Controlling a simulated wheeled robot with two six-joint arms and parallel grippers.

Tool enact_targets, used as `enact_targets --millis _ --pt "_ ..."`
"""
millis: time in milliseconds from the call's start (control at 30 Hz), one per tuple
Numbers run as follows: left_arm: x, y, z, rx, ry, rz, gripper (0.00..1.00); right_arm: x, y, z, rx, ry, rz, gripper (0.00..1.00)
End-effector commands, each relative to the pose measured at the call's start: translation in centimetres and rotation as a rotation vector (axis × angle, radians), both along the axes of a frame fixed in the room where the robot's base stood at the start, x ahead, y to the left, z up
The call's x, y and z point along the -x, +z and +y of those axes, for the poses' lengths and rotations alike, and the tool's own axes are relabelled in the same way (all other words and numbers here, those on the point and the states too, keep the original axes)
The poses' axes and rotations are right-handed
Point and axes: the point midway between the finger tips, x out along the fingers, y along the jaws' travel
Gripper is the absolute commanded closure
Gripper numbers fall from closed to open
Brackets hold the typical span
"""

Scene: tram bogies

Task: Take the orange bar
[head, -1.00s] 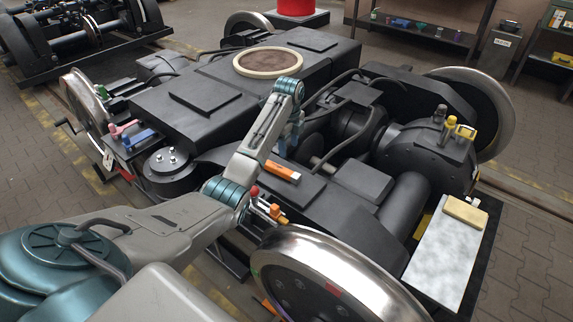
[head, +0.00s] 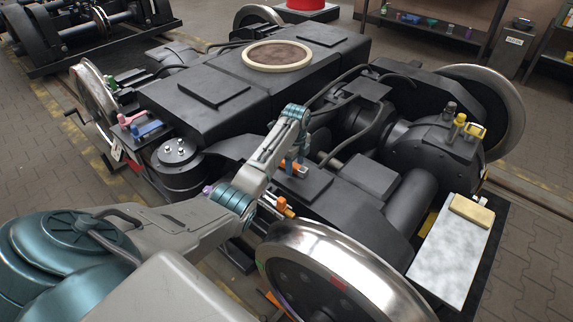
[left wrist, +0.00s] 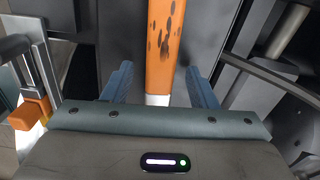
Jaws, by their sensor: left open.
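The orange bar (head: 301,171) lies on the dark bogie frame, partly hidden by my left gripper (head: 291,166). In the left wrist view the bar (left wrist: 165,45) has dark scuffs and a white end, and it runs lengthwise up the picture. My left gripper (left wrist: 160,88) is open there, with one blue finger on each side of the bar and a gap to both. The wrist view does not show clearly how far above the bar the fingertips are. My right gripper is not in view.
A large steel wheel (head: 340,275) stands in front of the bar. Orange-handled items (head: 283,207) sit close to my left forearm. Black hoses (head: 352,125) run behind. A pale plate with a yellow block (head: 472,211) is at the right, and pink and blue tools (head: 146,129) are at the left.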

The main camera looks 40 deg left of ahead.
Motion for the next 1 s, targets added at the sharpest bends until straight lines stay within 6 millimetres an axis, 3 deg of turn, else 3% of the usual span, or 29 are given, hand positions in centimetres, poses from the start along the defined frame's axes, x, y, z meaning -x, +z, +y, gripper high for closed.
enact_targets --millis 100,367,667,1000 --pt "0.0 0.0 0.0 0.0 0.0 0.0 0.51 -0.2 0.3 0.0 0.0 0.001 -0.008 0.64" --pt "0.0 0.0 0.0 0.0 0.0 0.0 1.0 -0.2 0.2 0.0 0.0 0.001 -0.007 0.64" --pt "-0.1 0.7 0.1 -0.001 0.0 -0.003 1.0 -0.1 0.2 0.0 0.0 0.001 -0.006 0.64" --pt "-0.1 7.2 0.1 -0.001 0.0 -0.005 1.0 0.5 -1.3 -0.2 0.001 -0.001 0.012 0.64"
